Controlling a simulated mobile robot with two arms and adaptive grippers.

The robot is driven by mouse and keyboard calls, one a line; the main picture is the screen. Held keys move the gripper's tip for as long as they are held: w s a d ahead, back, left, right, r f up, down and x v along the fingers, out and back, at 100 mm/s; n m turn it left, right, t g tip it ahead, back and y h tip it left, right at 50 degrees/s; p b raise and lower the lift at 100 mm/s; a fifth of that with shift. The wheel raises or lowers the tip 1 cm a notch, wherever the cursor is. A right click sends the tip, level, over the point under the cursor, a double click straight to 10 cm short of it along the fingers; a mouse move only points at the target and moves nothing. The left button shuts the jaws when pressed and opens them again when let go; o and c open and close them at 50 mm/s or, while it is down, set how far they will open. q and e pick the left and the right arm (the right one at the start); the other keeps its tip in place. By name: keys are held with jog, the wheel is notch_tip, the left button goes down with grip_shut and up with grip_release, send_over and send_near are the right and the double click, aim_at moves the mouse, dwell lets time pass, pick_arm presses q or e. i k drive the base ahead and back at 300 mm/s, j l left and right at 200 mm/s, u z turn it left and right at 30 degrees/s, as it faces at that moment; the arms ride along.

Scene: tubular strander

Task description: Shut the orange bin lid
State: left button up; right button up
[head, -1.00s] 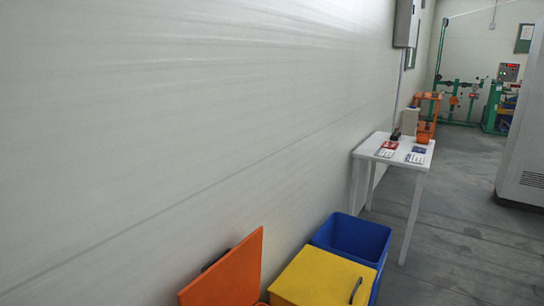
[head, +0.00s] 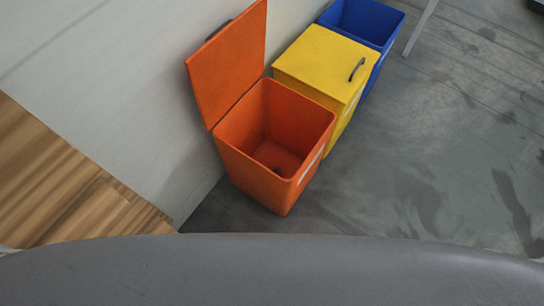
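The orange bin (head: 262,180) stands on the floor by the wall, in the middle of the head view. Its orange lid (head: 228,62) is open, standing up on the wall side with its inner or outer face toward the bin's opening. A dark handle shows behind the lid's far edge. I can see into the bin; a small dark spot shows on its floor. Neither of my grippers is in view.
A yellow bin (head: 325,62) with its lid shut and a dark handle stands just beyond the orange one. A blue open bin (head: 368,22) is behind it. A wooden surface (head: 70,185) is at left. Grey floor (head: 430,150) at right is clear.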

aim_at(231, 60)
jog(key=k+j+z, duration=0.3)
jog(key=z, duration=0.2)
jog(key=k+j+z, duration=0.45)
